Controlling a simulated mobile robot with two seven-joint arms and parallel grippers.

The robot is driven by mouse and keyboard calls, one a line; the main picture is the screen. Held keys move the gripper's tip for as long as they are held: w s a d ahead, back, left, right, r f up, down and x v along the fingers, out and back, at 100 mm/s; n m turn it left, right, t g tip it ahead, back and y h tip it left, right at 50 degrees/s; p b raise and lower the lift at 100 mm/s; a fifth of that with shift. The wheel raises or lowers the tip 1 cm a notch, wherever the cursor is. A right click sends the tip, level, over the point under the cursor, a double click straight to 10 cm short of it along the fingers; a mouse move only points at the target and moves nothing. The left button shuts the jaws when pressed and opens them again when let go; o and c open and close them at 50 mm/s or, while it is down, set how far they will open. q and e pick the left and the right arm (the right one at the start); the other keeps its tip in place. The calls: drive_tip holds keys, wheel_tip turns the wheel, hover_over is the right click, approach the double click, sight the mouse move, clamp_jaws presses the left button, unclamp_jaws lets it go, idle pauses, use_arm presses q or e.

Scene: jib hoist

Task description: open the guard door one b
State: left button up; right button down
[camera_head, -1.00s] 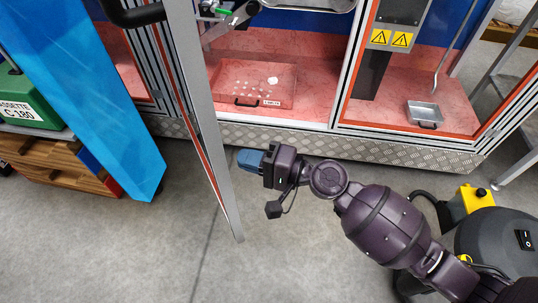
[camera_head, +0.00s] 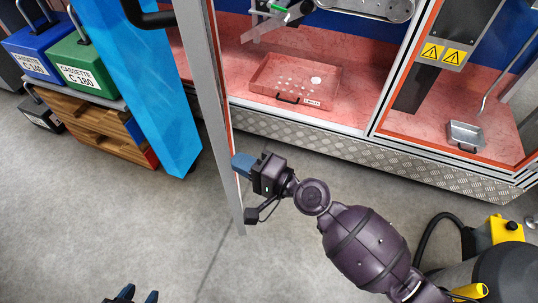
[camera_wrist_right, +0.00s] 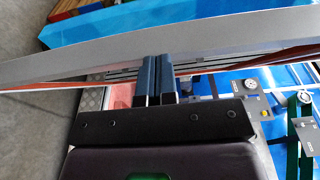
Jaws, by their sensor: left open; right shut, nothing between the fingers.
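The guard door (camera_head: 212,120) is a tall grey-framed panel standing swung out from the machine, seen nearly edge-on in the head view. A black handle (camera_head: 152,17) is on its left side. My right gripper (camera_head: 243,162) is shut and empty at the door's right, inner side. Its blue fingertips are at the door frame; I cannot tell if they touch. In the right wrist view the closed fingers (camera_wrist_right: 156,78) point at the grey door frame (camera_wrist_right: 180,45) crossing the picture. My left gripper (camera_head: 140,296) is open at the bottom edge, away from the door.
A blue panel (camera_head: 140,90) stands left of the door. Blue and green cassettes (camera_head: 82,65) sit on a wooden-sided stand. Inside the machine are a red tray (camera_head: 292,80) and a small metal tray (camera_head: 466,135). The floor below the door is clear.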

use_arm(q)
drive_tip(key=shift+s+a+f+n+g+p, duration=0.2)
drive_tip(key=shift+s+p, duration=0.1)
drive_tip(key=shift+s, duration=0.1)
drive_tip(key=shift+s+a+f+n+g+p, duration=0.1)
drive_tip(key=shift+s+f+p, duration=0.1)
drive_tip(key=shift+s+p, duration=0.15)
use_arm(e)
drive_tip(key=s+a, duration=0.3)
drive_tip(key=a, duration=1)
use_arm(q)
drive_tip(key=shift+w+r, duration=0.1)
drive_tip(key=shift+r, duration=0.05)
use_arm(e)
drive_tip(key=shift+d+r, duration=0.1)
